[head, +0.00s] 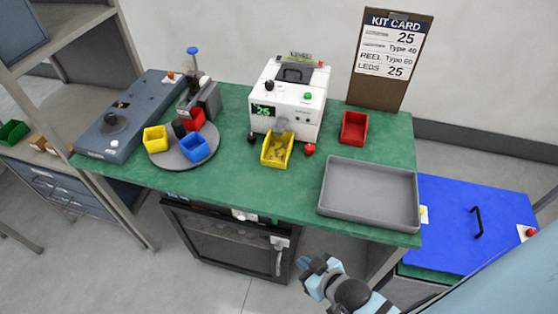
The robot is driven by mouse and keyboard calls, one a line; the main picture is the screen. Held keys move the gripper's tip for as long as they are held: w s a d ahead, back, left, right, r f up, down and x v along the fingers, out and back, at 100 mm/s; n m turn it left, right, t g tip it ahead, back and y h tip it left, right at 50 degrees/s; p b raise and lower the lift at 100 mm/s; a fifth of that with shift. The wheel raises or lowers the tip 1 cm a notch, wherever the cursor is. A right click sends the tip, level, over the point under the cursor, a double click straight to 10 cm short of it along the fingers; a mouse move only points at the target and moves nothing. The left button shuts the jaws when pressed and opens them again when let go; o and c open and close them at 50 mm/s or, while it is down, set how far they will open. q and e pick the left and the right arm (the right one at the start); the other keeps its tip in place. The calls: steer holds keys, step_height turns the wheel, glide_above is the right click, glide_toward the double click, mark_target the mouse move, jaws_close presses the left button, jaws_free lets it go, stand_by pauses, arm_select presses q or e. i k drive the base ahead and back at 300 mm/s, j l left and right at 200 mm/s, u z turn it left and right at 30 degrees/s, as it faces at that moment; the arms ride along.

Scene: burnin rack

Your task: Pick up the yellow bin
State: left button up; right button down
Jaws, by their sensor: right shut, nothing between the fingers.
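A yellow bin (266,160) stands on the green bench top in front of the white machine (290,95), under its spout, with small pieces inside. A second, smaller-looking yellow bin (155,139) sits on the round grey turntable (185,161) at the left, beside a blue bin (195,150) and a red bin (193,119). My right gripper (313,267) is low in the picture, in front of the bench's front edge and apart from both yellow bins. It is shut and empty. My left gripper is not in view.
A grey tray (368,222) lies at the bench's front right, with a red bin (354,128) behind it. A kit card board (393,60) stands at the back. A blue-lidded box (470,222) is at the right. The bench strip between turntable and machine is clear.

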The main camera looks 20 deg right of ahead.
mark_target(277, 150)
steer(key=k+z, duration=0.15)
steer(key=z, duration=0.35)
steer(key=k+j+z, duration=0.1)
steer(key=z, duration=0.35)
